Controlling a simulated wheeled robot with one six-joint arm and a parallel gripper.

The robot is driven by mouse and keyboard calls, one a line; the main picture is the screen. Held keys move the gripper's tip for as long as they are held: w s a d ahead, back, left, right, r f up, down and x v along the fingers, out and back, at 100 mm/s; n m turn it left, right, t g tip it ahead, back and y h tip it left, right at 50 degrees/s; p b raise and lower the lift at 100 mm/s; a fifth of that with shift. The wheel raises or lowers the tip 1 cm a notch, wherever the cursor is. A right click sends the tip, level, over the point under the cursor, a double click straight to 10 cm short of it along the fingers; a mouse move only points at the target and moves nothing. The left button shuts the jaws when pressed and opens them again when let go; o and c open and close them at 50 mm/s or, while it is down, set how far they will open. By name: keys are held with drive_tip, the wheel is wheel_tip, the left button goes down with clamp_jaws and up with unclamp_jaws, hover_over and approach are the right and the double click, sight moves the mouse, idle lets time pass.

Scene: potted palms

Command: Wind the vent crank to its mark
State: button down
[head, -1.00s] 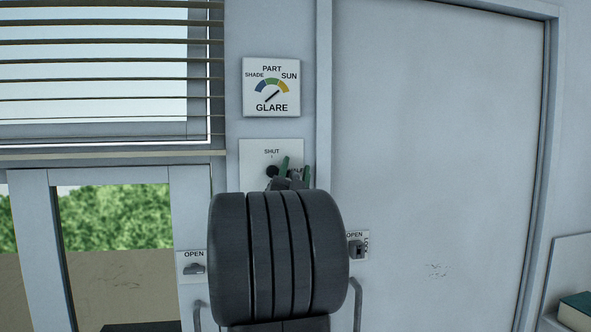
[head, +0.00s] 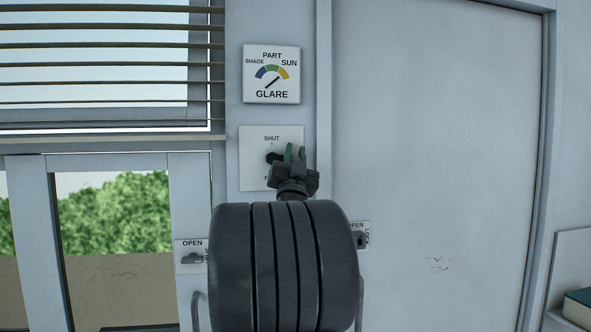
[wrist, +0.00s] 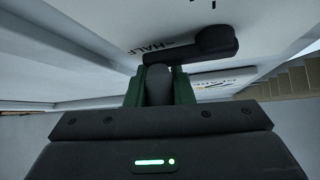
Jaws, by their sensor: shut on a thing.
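The vent crank's white plate (head: 250,170) is on the wall below the glare gauge. SHUT and its tick show at its top. The crank's dark hub (head: 272,158) shows at the plate's middle. In the wrist view the dark crank arm (wrist: 190,52) runs from the hub to my gripper, close beside the HALF mark (wrist: 150,49). I cannot tell whether it lines up exactly. My gripper (head: 295,153) is right of the hub, its green fingers shut on the crank's grey handle (wrist: 159,86). It hides the plate's right side in the head view.
The glare gauge (head: 271,74) has its needle toward the yellow SUN end. A blind (head: 100,65) and window are at left. Small OPEN-labelled latches stand left (head: 192,258) and right (head: 361,241) of my arm. A plain door panel (head: 430,170) fills the right; a shelf is beyond it.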

drive_tip(key=shift+n, duration=0.3)
drive_tip(key=c, duration=1.3)
unclamp_jaws()
drive_tip(key=shift+o, duration=0.2)
drive_tip(key=b+v, duration=0.5)
drive_tip(key=v, duration=0.8)
drive_tip(key=shift+s+f+b, duration=0.2)
drive_tip(key=shift+s+b, duration=0.15)
